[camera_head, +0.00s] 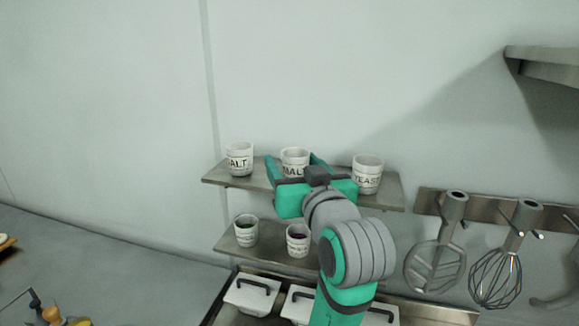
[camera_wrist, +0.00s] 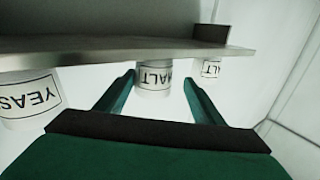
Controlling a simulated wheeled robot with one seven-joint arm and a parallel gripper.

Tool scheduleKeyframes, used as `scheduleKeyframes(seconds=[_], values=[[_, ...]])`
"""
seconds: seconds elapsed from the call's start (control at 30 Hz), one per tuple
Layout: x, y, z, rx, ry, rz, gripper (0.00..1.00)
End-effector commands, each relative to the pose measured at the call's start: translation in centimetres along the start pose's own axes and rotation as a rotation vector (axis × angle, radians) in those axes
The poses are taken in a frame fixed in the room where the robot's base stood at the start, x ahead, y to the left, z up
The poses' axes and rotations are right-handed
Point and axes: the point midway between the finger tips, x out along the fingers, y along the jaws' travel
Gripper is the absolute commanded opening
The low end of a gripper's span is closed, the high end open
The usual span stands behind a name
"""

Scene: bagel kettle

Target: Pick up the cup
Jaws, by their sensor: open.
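A white cup labelled MALT (camera_head: 295,158) stands upright in the middle of the upper shelf. My gripper (camera_head: 293,161) is open in front of it, with one green finger to each side of the cup in the picture. In the wrist view the picture is upside down, and the cup (camera_wrist: 154,79) shows between the tips of my open gripper (camera_wrist: 159,80). I see no finger clearly touching it. I cannot tell how far the fingers reach around it. Its lower part is hidden behind my gripper in the head view.
On the upper shelf (camera_head: 215,181), a cup ending in ALT (camera_head: 239,158) stands left and a YEAST cup (camera_head: 367,174) right. Two cups (camera_head: 246,230) (camera_head: 298,240) stand on the lower shelf. A whisk (camera_head: 497,275) and a paddle (camera_head: 437,265) hang at right. The wall is bare above.

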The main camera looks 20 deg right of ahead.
Motion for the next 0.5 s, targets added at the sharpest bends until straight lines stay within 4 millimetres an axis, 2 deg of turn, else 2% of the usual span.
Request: scheduleKeyframes(seconds=[0.1,0.23,0.37,0.5], values=[[1.0,1.7,-0.1,0.002,0.001,0.027,0.62],[1.4,2.8,-0.2,0.001,0.001,0.042,0.62],[2.5,2.8,-0.2,0.001,0.001,0.044,0.62],[4.8,1.9,-0.2,0.001,-0.001,0.032,0.62]])
